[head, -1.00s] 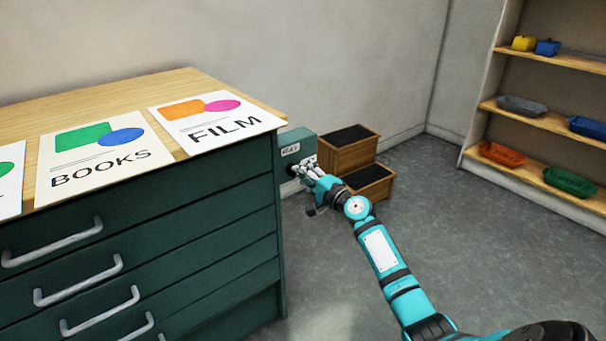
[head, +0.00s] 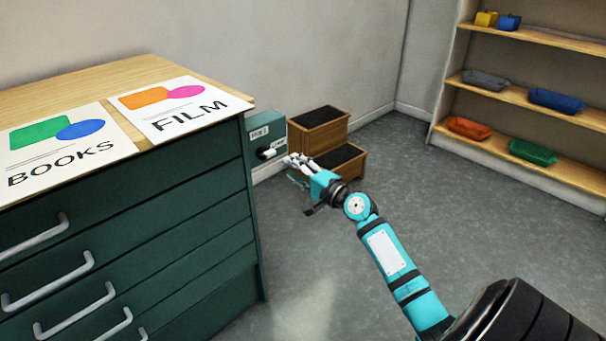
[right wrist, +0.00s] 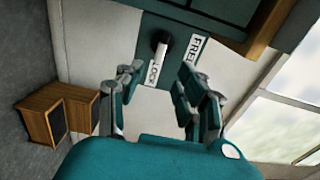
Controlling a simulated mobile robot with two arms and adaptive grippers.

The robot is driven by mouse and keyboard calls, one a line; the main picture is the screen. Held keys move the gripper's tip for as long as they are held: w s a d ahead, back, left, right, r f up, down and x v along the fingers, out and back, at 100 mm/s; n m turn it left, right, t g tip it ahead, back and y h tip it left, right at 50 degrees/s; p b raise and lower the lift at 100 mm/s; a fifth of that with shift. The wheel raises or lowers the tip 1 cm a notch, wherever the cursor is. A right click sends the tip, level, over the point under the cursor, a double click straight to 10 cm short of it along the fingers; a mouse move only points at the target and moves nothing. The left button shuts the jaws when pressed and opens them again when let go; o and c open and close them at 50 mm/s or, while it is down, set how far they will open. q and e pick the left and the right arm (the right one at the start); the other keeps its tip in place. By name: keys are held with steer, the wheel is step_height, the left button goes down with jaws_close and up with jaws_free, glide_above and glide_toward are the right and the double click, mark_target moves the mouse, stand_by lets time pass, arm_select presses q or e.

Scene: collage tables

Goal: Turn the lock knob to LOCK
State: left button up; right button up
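The lock knob (head: 267,153) is black with a white pointer, on a green box at the right side of the cabinet. It also shows in the right wrist view (right wrist: 160,41), above and between my fingers. Its pointer lies toward the white LOCK label (right wrist: 153,73), away from the FREE label (right wrist: 194,49). My right gripper (head: 297,161) is just right of the knob in the head view, apart from it. In the right wrist view its fingers (right wrist: 160,84) are spread and empty. My left gripper is not in view.
The green drawer cabinet (head: 130,215) with a wooden top and posters stands at left. Wooden steps (head: 316,118) with dark treads stand behind my right gripper. A shelf (head: 530,102) with coloured trays is at far right. The floor between is clear.

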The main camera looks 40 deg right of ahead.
steer(key=shift+s+d, duration=0.15)
steer(key=shift+s, duration=1.65)
